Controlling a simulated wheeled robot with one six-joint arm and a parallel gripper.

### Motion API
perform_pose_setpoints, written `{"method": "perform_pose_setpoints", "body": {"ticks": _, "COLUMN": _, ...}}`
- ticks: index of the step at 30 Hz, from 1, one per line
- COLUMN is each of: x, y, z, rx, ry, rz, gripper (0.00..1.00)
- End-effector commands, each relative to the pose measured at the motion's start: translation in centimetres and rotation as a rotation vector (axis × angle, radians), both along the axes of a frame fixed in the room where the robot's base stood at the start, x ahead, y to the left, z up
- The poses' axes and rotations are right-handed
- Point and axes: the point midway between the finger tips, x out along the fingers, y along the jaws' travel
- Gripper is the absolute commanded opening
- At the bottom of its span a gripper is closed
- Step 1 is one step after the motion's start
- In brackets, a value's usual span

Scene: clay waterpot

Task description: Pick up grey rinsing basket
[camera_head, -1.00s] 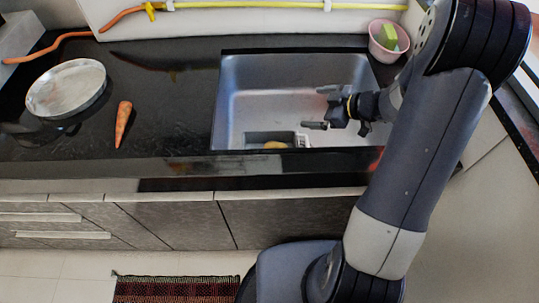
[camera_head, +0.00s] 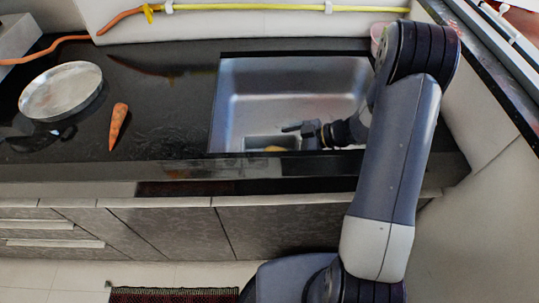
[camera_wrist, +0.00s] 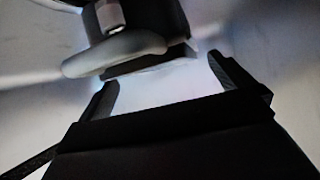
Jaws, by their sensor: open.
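The grey rinsing basket (camera_head: 250,141) sits low in the sink at its near side, with something yellowish inside. The sink's front edge hides its lower part. My gripper (camera_head: 298,135) is down in the sink, just right of the basket and partly over its right end. In the wrist view my gripper (camera_wrist: 168,84) has its two fingers spread wide over a bright surface, with nothing between them. A dark boxy shape with a pale rounded part lies just beyond the fingertips; it looks like the basket and its contents, but the blur leaves this unclear.
The metal sink (camera_head: 290,78) is otherwise clear, with walls around my gripper. A carrot (camera_head: 118,126) and a round metal plate (camera_head: 61,91) lie on the black counter at left. A pink bowl (camera_head: 377,35) stands behind my arm.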

Motion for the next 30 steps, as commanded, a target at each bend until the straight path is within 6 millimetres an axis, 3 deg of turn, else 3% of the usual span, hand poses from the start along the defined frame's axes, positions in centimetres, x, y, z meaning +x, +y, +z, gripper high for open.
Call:
{"method": "perform_pose_setpoints", "body": {"ticks": 5, "x": 0.4, "y": 1.9, "z": -1.1, "rx": 0.0, "ry": 0.001, "rz": 0.002, "gripper": 1.0}}
{"method": "perform_pose_setpoints", "body": {"ticks": 13, "x": 0.5, "y": 2.2, "z": -1.2, "rx": -0.001, "ry": 0.0, "rz": -0.001, "gripper": 1.0}}
{"method": "perform_pose_setpoints", "body": {"ticks": 30, "x": 0.4, "y": 2.1, "z": -1.2, "rx": -0.001, "ry": 0.001, "rz": 0.0, "gripper": 0.54}}
